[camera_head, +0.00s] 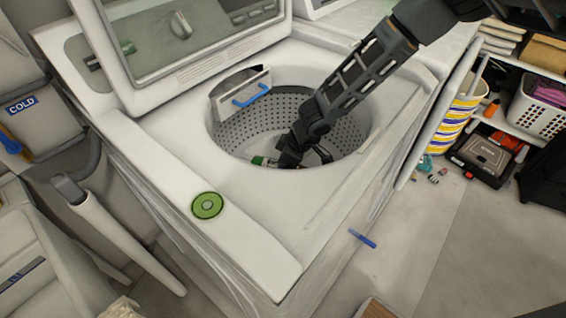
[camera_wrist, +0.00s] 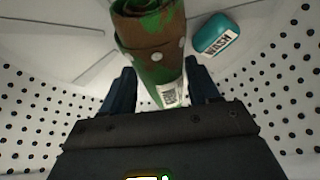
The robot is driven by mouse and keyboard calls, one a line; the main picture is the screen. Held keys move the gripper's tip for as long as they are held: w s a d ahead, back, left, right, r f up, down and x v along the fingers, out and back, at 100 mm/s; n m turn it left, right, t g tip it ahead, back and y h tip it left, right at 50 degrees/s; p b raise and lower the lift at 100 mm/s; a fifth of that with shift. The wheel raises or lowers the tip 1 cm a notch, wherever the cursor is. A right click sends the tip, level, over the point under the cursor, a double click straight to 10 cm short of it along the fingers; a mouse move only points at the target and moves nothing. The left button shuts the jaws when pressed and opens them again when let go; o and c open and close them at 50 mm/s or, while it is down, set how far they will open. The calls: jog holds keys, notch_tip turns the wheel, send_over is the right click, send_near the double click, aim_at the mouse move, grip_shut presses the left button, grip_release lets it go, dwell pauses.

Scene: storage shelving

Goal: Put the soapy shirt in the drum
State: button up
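My gripper (camera_head: 287,163) reaches down into the washer drum (camera_head: 251,128), whose perforated wall surrounds it. In the wrist view, a rolled green and brown patterned shirt (camera_wrist: 152,45) with a white tag lies between the two fingers. The fingers are apart, one on each side of the cloth; whether they press on it or stand loose around it, I cannot tell. In the head view only a small green bit (camera_head: 258,160) shows beside the gripper. A teal bar marked WASH (camera_wrist: 215,35) lies in the drum, right of the shirt.
The washer's lid (camera_head: 190,80) stands open behind the drum. A green disc (camera_head: 207,205) lies on the washer's front left top.

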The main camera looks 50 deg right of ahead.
jog(key=o, duration=0.5)
jog(key=shift+r, duration=0.3)
jog(key=p+v, duration=0.1)
jog(key=v, duration=1.1)
jog(key=shift+r, duration=0.3)
